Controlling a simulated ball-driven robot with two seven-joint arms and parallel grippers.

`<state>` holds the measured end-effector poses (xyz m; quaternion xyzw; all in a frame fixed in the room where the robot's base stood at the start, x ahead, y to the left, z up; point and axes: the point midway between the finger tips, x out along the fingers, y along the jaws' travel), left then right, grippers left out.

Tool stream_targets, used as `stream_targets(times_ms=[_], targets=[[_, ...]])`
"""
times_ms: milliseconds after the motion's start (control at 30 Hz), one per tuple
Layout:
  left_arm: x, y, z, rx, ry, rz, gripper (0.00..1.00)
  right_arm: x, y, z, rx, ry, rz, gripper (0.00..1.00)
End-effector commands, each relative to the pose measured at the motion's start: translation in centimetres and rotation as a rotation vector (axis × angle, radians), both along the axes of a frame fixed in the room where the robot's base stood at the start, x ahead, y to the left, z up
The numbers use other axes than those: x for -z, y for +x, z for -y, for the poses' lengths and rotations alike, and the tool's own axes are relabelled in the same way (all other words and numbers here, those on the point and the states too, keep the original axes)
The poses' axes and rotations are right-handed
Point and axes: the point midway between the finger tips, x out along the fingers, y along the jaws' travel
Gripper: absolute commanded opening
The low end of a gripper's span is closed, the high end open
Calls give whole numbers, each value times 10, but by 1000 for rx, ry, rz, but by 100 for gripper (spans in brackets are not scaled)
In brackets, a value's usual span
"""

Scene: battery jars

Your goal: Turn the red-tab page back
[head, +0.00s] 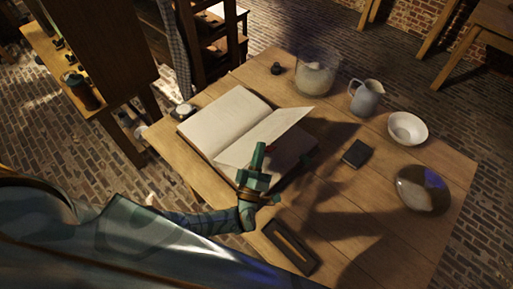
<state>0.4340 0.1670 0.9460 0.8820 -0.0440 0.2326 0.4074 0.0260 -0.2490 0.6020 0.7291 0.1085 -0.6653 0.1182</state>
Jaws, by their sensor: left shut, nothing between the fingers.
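An open book (228,116) lies on the wooden table, its left-hand pages flat. One page (276,130) stands raised at a slant over the right-hand side. My left gripper (259,155) is shut and empty at the near edge of this raised page, overlapping it in the picture; I cannot tell whether they touch. No red tab can be made out clearly. The gripper hides part of the book's near right side. My right gripper is not in view.
On the table (345,215) stand a glass jar (316,75), a grey jug (365,97), a white bowl (408,128) and a dark bowl (422,190). A small dark book (356,153) lies right of the open book. A dark frame (291,246) lies at the near edge.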

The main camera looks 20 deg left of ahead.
Motion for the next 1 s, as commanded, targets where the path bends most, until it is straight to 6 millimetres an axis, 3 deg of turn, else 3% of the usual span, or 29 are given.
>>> stream_targets(times_ms=[100,400,633,1000], targets=[[23,-5,12,0,66,24,0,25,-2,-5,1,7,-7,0],[61,-16,38,0,110,43,0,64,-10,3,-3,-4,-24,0],[77,-19,47,-1,110,45,0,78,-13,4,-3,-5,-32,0],[80,-20,50,0,109,46,0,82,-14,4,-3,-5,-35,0]])
